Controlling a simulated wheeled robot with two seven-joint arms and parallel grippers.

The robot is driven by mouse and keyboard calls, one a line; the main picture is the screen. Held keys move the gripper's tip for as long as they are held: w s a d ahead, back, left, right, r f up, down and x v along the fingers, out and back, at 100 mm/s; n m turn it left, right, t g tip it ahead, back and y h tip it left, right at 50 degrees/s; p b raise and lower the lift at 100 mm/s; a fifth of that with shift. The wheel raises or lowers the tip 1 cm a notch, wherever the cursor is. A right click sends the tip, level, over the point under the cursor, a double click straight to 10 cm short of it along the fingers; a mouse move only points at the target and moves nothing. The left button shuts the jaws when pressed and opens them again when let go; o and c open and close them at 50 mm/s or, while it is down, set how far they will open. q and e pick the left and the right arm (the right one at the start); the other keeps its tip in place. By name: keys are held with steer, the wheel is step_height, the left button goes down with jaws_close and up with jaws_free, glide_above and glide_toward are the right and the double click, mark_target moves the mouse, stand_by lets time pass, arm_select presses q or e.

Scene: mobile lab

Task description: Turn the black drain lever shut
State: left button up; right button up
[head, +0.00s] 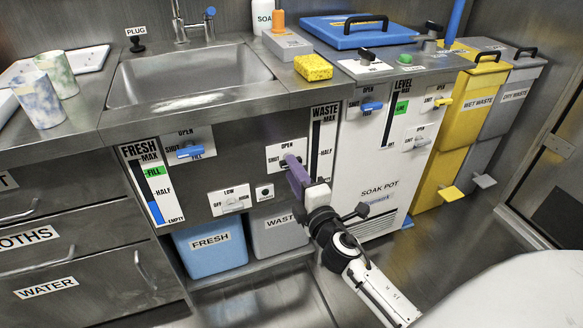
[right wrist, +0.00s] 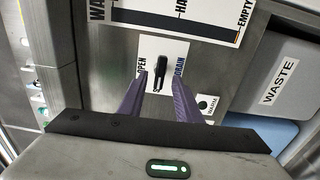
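The black drain lever (right wrist: 161,74) sits on a white plate (right wrist: 152,48) marked OPEN at the left and DRAIN at the right in the right wrist view. There it points down the picture, roughly midway between the two words. My right gripper (right wrist: 160,80) is open, with one purple finger on each side of the lever and a visible gap to each. In the head view my right gripper (head: 291,163) is at the plate (head: 284,151) and hides most of the lever. My left gripper is not in view.
The WASTE gauge (head: 324,140) is right of the drain plate. A LOW switch plate (head: 232,199) is below left, beside a small button plate (head: 265,193). The blue FRESH container (head: 208,255) and grey WASTE container (head: 277,235) stand underneath. The sink (head: 190,78) is above.

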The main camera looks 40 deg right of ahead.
steer(key=v, duration=0.8)
steer(key=shift+s, duration=0.25)
